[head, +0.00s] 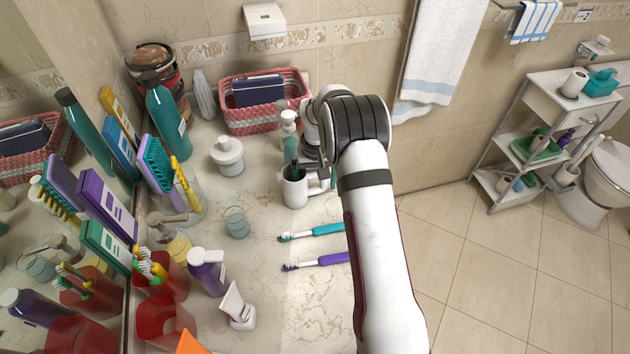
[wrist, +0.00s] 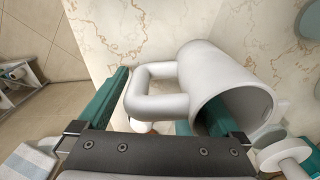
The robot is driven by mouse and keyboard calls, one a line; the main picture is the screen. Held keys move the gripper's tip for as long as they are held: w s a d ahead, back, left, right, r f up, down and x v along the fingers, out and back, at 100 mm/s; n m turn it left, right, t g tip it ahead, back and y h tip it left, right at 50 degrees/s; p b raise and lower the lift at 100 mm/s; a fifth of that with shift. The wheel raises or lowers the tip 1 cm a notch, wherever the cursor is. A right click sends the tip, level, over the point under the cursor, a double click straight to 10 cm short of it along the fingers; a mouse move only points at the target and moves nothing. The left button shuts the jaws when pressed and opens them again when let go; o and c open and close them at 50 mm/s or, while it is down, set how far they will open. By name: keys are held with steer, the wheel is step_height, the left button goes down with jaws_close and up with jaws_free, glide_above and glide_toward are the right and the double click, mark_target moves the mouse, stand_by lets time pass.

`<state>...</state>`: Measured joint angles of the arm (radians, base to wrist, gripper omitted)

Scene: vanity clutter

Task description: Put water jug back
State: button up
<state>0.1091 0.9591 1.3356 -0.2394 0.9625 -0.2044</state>
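The water jug (head: 295,190) is white with a loop handle and stands upright on the marble counter, below the pink basket. In the wrist view the jug (wrist: 222,82) shows its open mouth and its handle (wrist: 155,72). My gripper (head: 309,172) is down at the jug. In the wrist view my gripper (wrist: 162,98) has its teal fingers wide apart. The left finger is just outside the handle, and the right finger appears to reach into the jug's mouth. The handle lies between them. The right fingertip is hidden by the jug.
A pink woven basket (head: 265,118) and a pump bottle (head: 289,135) stand behind the jug. A white lidded jar (head: 228,156) and a glass (head: 237,222) are to its left. A teal toothbrush (head: 318,231) and a purple toothbrush (head: 319,261) lie in front. The counter's right edge is close.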

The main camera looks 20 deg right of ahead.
step_height(320, 180, up, 11)
steer(key=shift+s+r, duration=0.25)
steer(key=shift+r, duration=0.6)
steer(key=s+a+r+m, duration=0.1)
steer(key=s+a+r, duration=0.1)
steer(key=s+r, duration=0.35)
steer(key=s+a+r, duration=0.2)
steer(key=s+r, duration=0.1)
steer(key=s, duration=0.5)
steer(key=s+a+m+y, duration=0.1)
steer(key=s+a, duration=0.1)
steer(key=s, duration=0.9)
steer(key=s+a+f+m, duration=0.1)
steer(key=s+a, duration=0.1)
steer(key=s, duration=0.9)
steer(key=shift+s+a+f+m+y, duration=0.2)
steer(key=shift+s+a+m+y, duration=0.1)
steer(key=shift+s+a+y, duration=0.1)
